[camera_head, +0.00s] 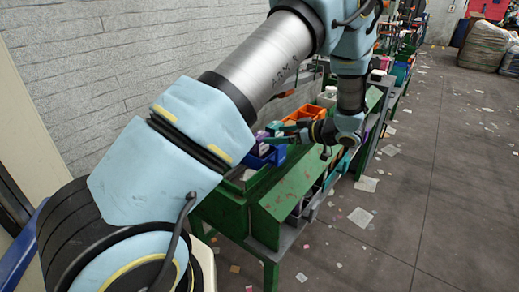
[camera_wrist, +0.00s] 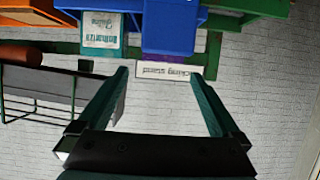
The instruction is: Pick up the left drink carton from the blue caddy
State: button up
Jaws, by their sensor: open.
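The blue caddy (camera_head: 258,160) stands on the green bench, beyond my forearm in the head view. A small pale and pink item shows at its top, too small to identify as a carton. My gripper (camera_head: 272,133) is just above the caddy, its two teal fingers apart with nothing visible between them. The wrist view is upside down and shows the open fingers (camera_wrist: 158,75) and a blue container (camera_wrist: 170,28) beyond them. A white and teal printed item (camera_wrist: 101,30) is beside that container; I cannot tell whether it is a drink carton.
The green bench (camera_head: 288,198) has a sloped front panel. An orange bin (camera_head: 325,100) stands farther along it. A sign reading "picking stand" (camera_wrist: 168,72) shows in the wrist view. A grey brick wall is at left; the floor at right is open, with scattered paper.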

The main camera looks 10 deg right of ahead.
aim_at(263, 137)
jog(key=p+x, duration=0.1)
jog(key=x, duration=0.2)
jog(key=p+x, duration=0.2)
jog(key=shift+w+a, duration=0.1)
jog(key=shift+a, duration=0.4)
jog(key=shift+w+a+f, duration=0.15)
jog(key=shift+w+f, duration=0.05)
grip_shut()
dwell(0.3)
jog(key=shift+r, duration=0.1)
